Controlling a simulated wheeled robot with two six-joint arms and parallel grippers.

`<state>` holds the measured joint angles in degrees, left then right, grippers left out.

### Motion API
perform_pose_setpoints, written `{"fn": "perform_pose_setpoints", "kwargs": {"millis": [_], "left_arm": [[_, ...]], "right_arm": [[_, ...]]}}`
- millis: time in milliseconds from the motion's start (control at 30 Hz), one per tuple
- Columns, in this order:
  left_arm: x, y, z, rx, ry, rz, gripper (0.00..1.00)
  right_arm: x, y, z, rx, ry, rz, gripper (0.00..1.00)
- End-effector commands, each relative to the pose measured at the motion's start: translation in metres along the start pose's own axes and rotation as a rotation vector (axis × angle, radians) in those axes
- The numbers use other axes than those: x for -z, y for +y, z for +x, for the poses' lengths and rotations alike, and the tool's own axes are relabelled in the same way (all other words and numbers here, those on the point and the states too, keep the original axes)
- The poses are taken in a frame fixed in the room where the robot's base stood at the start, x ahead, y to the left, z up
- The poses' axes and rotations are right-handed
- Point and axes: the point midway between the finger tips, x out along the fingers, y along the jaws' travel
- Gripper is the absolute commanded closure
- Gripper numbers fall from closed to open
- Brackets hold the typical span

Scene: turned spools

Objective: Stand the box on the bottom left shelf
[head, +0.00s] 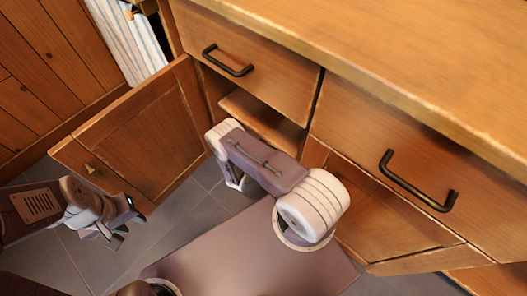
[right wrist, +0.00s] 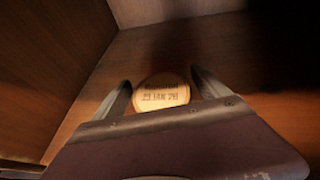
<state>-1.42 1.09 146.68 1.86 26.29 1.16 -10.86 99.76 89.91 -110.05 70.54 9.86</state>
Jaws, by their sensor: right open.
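A small round pale thing with dark printing (right wrist: 161,94), with "23 JAN 26" legible, sits on the brown board inside the cabinet in the right wrist view. It may be the box; its lower side is hidden by my gripper. My right gripper (right wrist: 160,82) is open, with one finger on each side of it; I cannot tell whether they touch it. In the head view my right arm reaches into the open left compartment (head: 262,122), and its gripper is hidden. My left gripper (head: 124,225) is empty, fingers apart, in front of the open left door (head: 145,130).
Above the compartment is a shut drawer with a black handle (head: 228,62). Another shut drawer (head: 420,160) is at the right, above a door (head: 390,215) that stands slightly ajar. The wooden countertop (head: 400,60) overhangs. A striped cloth (head: 128,38) hangs at the back left.

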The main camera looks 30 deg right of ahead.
Motion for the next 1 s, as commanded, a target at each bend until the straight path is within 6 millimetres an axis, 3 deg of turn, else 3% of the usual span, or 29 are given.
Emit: {"fn": "perform_pose_setpoints", "kwargs": {"millis": [100,300,500,1000], "left_arm": [[0.002,0.000,-0.020,0.000,0.000,0.000,0.64],[0.004,0.001,-0.039,0.000,0.000,0.000,0.64],[0.005,0.001,-0.049,0.000,0.000,0.000,0.64],[0.005,0.001,-0.049,0.000,0.000,0.000,0.64]], "right_arm": [[-0.006,0.001,-0.029,-0.007,0.000,-0.005,0.15],[-0.005,0.001,-0.074,-0.007,0.000,-0.004,0.15],[-0.003,0.000,-0.104,-0.004,-0.001,-0.001,0.15],[0.000,-0.001,-0.110,0.000,0.000,0.000,0.15]]}}
